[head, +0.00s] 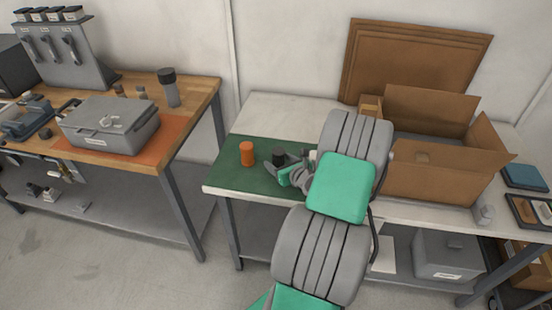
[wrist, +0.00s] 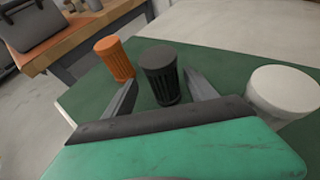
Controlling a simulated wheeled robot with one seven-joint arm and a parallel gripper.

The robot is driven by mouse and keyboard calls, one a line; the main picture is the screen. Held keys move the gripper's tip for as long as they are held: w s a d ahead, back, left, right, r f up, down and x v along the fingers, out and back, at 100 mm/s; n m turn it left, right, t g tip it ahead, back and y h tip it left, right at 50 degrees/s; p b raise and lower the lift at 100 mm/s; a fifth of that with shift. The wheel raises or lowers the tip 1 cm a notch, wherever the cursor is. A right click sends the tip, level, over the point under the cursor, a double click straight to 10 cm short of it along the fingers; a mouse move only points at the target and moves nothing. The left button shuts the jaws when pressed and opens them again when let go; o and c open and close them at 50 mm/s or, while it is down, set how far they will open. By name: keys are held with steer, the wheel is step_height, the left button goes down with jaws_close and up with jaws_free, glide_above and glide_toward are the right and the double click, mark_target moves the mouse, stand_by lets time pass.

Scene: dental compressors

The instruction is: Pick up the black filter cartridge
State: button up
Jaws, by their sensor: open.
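The black filter cartridge (wrist: 160,75) is a ribbed upright cylinder on the green mat (wrist: 110,95). In the head view, its dark top (head: 279,154) shows beside my gripper, and the rest is partly hidden. My gripper (wrist: 160,95) is open, with one finger on each side of the cartridge's lower part in the wrist view. I cannot tell whether either finger touches it. An orange cartridge (head: 247,153) stands upright to the left of the black one. A white cylinder (wrist: 284,92) stands to the right, close to the right finger.
An open cardboard box (head: 440,178) stands right of my arm on the white table (head: 280,108), with flat cardboard sheets (head: 415,60) behind it. A wooden workbench (head: 190,92) with a grey case (head: 110,125) is at the left. The mat's front left is clear.

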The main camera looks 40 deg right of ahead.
steer(key=x, duration=0.5)
steer(key=shift+d+p, duration=0.3)
steer(key=shift+p, duration=0.05)
jaws_close()
